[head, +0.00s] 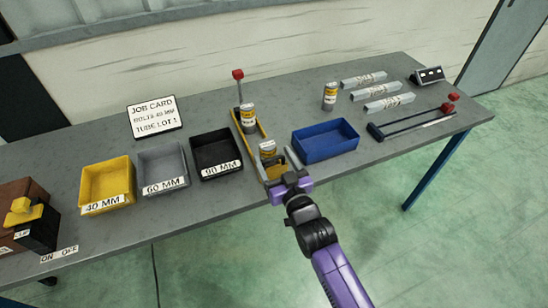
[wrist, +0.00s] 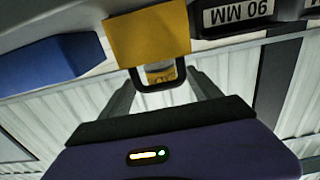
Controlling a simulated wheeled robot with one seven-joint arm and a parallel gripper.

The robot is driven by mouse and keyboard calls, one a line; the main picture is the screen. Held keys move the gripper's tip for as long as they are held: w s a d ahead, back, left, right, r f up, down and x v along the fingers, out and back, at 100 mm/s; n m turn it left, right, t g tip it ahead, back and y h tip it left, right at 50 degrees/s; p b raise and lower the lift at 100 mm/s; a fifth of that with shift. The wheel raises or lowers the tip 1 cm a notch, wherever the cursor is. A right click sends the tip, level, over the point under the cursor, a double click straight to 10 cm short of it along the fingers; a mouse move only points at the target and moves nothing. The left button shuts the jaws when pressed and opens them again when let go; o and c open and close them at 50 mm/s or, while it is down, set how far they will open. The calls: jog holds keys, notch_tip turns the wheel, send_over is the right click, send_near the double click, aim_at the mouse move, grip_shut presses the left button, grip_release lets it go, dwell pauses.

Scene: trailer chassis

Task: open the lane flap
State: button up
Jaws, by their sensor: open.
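The yellow lane flap (wrist: 148,38) shows in the wrist view as an upright-looking plate with a dark loop handle (wrist: 158,87) at its edge. My gripper (wrist: 164,88) is open, with one finger on each side of the handle and gaps visible between. In the head view my gripper (head: 280,168) is at the near end of the yellow-railed lane (head: 239,122).
A black 90 MM bin (head: 205,174) is left of the lane, and a blue bin (head: 352,151) is right of it. A red-topped post (head: 238,76) stands at the lane's far end. Another can (head: 330,96) stands beyond the blue bin. Free floor lies in front.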

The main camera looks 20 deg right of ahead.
jog(key=shift+w, duration=0.1)
grip_shut()
dwell(0.3)
jog(key=shift+d+f+b, duration=0.1)
jog(key=shift+b, duration=0.25)
